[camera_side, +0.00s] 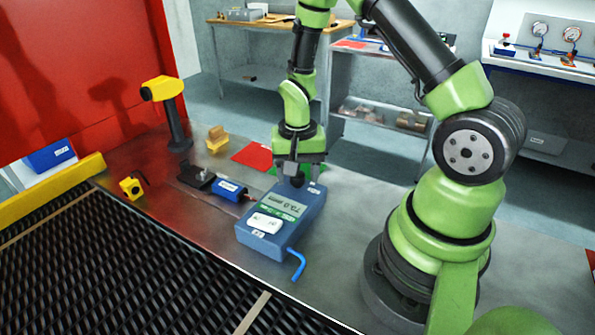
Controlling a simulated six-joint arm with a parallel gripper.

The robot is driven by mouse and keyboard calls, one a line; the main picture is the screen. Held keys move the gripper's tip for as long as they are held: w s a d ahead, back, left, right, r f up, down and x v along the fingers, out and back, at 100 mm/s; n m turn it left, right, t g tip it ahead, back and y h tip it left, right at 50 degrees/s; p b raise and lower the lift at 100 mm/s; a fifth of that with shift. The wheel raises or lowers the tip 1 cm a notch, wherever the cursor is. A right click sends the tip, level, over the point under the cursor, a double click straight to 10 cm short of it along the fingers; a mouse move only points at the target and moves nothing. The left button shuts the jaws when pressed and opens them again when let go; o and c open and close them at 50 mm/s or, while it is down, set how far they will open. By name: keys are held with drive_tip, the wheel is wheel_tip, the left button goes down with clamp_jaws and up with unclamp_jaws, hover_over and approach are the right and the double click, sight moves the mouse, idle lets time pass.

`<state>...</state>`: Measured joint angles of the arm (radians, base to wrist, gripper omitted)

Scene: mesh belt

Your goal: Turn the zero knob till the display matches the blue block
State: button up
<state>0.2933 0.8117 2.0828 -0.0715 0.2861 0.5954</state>
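The blue meter box (281,222) lies on the grey table, with a grey display (287,204) whose digits look like 73.0, though they are too small to be sure. A dark round knob (297,181) stands at the box's far end. My gripper (297,175) points down over the knob, with one finger on each side. The fingers look wider apart than the knob, and I cannot see contact. A blue block (50,155) with a white label sits at the far left. A smaller blue labelled piece (229,190) lies beside the meter. I cannot read either label.
A yellow scanner on a black stand (168,110), a tan block (217,139) and a small yellow device (132,187) stand to the left. Red (252,156) and green mats lie behind the meter. A blue hooked cable (296,265) leaves its front. The mesh belt (110,275) runs along the near side.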

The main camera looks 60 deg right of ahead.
drive_tip(key=shift+r, duration=0.1)
wheel_tip(320, 180, up, 10)
idle(0.4)
drive_tip(key=s+a+r+n+t+y, duration=0.1)
drive_tip(key=s+a+r+n+t, duration=0.2)
drive_tip(key=s+a+r, duration=0.2)
drive_tip(key=s+a+r+n+t+y, duration=0.1)
drive_tip(key=s+a+r+n+t, duration=0.3)
drive_tip(key=s+r, duration=0.3)
wheel_tip(320, 180, up, 4)
drive_tip(key=shift+a+f, duration=0.2)
drive_tip(key=shift+a, duration=0.7)
drive_tip(key=shift+s, duration=0.1)
idle(1.2)
